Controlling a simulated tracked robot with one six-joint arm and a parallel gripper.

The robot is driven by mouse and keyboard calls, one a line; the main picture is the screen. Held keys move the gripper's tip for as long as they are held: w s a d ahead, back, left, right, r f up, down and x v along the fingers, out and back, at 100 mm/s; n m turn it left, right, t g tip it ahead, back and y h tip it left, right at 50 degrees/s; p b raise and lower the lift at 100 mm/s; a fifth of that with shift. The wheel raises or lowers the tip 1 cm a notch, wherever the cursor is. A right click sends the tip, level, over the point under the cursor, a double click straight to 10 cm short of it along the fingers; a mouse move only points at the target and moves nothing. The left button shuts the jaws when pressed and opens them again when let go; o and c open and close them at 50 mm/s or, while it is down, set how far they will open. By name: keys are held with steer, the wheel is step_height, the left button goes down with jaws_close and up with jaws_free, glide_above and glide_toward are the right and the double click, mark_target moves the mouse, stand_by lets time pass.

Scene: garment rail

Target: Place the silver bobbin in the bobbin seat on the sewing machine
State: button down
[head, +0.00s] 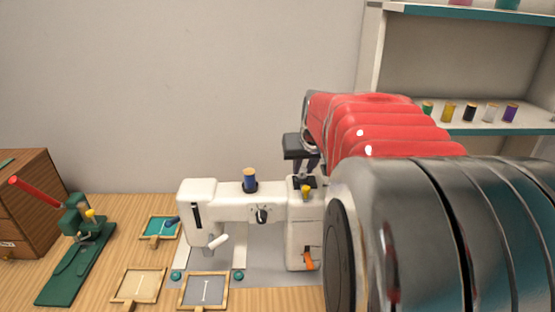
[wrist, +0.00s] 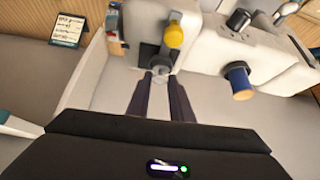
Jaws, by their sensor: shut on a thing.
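The white sewing machine (head: 215,200) stands on the table in the head view. Its right top carries a dark plate (head: 312,184) beside a yellow knob (head: 306,191). My gripper (head: 304,170) points down just above that plate. In the wrist view my gripper (wrist: 160,76) is shut on the small silver bobbin (wrist: 160,70), held between the fingertips. The bobbin is at the dark plate (wrist: 148,54), close to the yellow knob (wrist: 174,37). The bobbin seat itself is not clearly visible, and I cannot tell whether the bobbin touches it.
A blue thread spool (head: 249,180) stands on the machine's top. A green press with a red handle (head: 75,230), a wooden cabinet (head: 25,195) and framed trays (head: 203,291) are to the left. A shelf (head: 470,128) with several spools is at right.

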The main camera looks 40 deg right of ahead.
steer(key=shift+f, duration=0.3)
steer(key=c, duration=1.6)
jaws_free()
steer(key=shift+o, duration=0.2)
steer(key=shift+r, duration=0.5)
steer(key=v, duration=1.2)
steer(key=shift+a, duration=0.1)
